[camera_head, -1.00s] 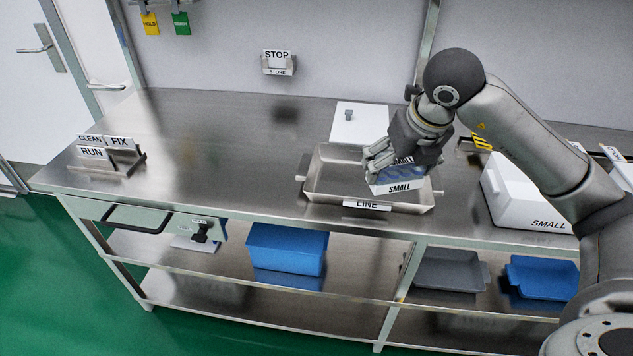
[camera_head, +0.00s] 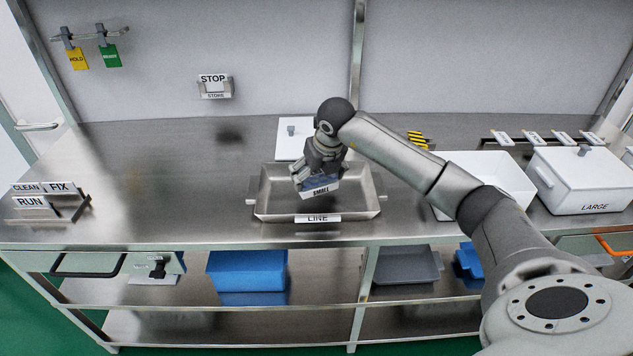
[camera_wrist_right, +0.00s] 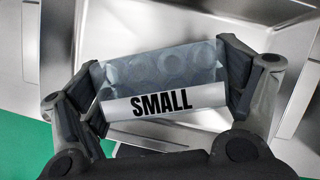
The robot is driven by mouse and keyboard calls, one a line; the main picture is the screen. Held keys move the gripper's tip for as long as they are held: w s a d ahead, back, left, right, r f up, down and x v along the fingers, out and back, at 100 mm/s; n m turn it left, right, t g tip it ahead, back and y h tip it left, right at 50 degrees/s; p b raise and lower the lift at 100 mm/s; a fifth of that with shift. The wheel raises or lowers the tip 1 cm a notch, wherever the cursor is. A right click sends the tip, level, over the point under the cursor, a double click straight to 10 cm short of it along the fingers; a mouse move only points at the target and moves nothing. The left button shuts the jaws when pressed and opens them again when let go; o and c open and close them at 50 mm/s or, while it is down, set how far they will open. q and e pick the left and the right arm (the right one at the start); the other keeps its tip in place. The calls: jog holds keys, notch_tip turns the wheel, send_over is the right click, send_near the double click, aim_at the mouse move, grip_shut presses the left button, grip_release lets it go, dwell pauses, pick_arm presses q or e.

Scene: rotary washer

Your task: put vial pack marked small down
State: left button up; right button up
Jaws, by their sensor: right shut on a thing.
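The vial pack marked SMALL (camera_head: 321,189) is a bluish clear pack with a white label strip. The pack is slightly tilted in the head view. I cannot tell whether its underside touches the tray floor. My left gripper is not in view.
A white lid with a knob (camera_head: 292,146) lies behind the tray. An open white box (camera_head: 500,180) and a closed white box marked LARGE (camera_head: 585,190) stand to the right. RUN, CLEAN and FIX signs (camera_head: 45,200) stand at the left. The counter (camera_head: 170,180) between is clear.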

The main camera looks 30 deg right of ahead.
aim_at(316, 185)
jog(key=shift+w+f, duration=0.2)
jog(key=shift+f, duration=0.2)
notch_tip(316, 185, down, 3)
jog(key=shift+r+p, duration=0.15)
jog(key=shift+p, duration=0.65)
jog(key=shift+f, duration=0.25)
jog(key=o, duration=0.9)
jog(key=shift+r, duration=0.1)
